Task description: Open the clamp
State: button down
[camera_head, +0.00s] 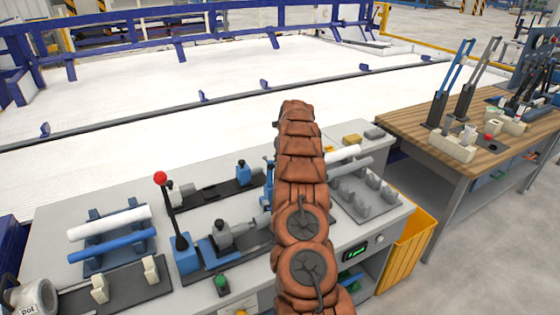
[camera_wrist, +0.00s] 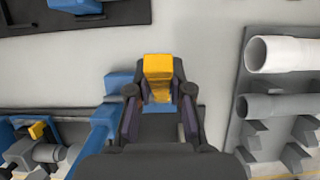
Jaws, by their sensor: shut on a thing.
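My gripper (camera_wrist: 157,80) is in the wrist view, its fingers shut on a yellow block-like piece (camera_wrist: 158,65). I cannot tell whether this piece is part of the clamp. A blue part (camera_wrist: 117,84) stands beside the left finger. A grey and blue clamp-like fixture (camera_wrist: 45,152) with a small yellow part is at the lower left. In the head view, grey and blue clamp fixtures (camera_head: 225,236) sit on the bench, left of my arm. My arm hides the gripper and part of the bench there.
A red-knobbed lever (camera_head: 160,178) rises at the bench's middle left. A rack with a white and a blue pipe (camera_head: 110,246) is farther left. A grey rack (camera_head: 372,200) with pipes is right of my arm. A wooden table (camera_head: 410,119) with tools stands right.

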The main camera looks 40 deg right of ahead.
dwell(0.6)
jog(key=c, duration=1)
grip_release()
jog(key=shift+w+f, duration=0.1)
jog(key=shift+c, duration=0.2)
jog(key=d+v, duration=0.1)
jog(key=v, duration=1.1)
jog(key=shift+a, duration=0.45)
